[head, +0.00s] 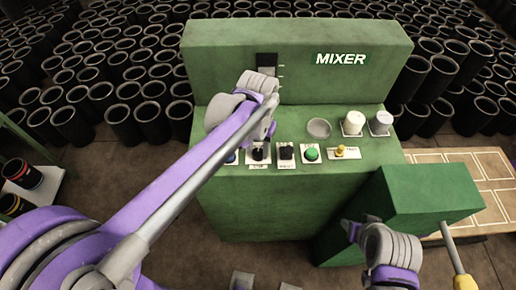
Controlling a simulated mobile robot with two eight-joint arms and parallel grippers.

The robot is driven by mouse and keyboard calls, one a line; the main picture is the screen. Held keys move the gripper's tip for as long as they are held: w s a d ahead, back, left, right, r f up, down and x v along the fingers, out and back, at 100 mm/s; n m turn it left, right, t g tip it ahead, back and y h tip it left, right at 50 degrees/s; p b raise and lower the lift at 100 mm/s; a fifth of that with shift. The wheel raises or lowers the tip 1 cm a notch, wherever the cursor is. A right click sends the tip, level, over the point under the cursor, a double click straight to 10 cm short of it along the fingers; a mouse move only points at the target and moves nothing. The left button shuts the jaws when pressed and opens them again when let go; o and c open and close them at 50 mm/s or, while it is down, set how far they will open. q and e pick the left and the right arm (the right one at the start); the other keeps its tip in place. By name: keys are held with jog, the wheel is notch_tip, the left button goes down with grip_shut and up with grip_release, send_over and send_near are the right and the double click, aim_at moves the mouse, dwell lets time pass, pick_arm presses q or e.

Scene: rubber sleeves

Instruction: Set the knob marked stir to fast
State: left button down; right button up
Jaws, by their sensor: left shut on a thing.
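The green mixer (230,200) stands ahead with a row of controls on its sloped front. A black knob (258,157) sits on a white plate at the left of the row; its small lettering is too blurred to read surely. My left gripper (258,147) comes down from above onto this knob and appears shut on it. My wrist and the dark fingers partly hide the knob, so its pointer and setting cannot be read.
A second black knob (286,153), a green button (311,154) and a yellow toggle (340,151) sit close to the right. Two pale caps (353,122) (381,122) stand behind. A green box (430,200) stands at right. Many black sleeves (120,120) surround the mixer.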

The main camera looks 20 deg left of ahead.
aim_at(258, 152)
pick_arm(q)
jog(key=shift+m, duration=1.9)
jog(key=shift+c, duration=2.2)
grip_release()
notch_tip(258, 152, up, 11)
jog(key=shift+f, duration=0.1)
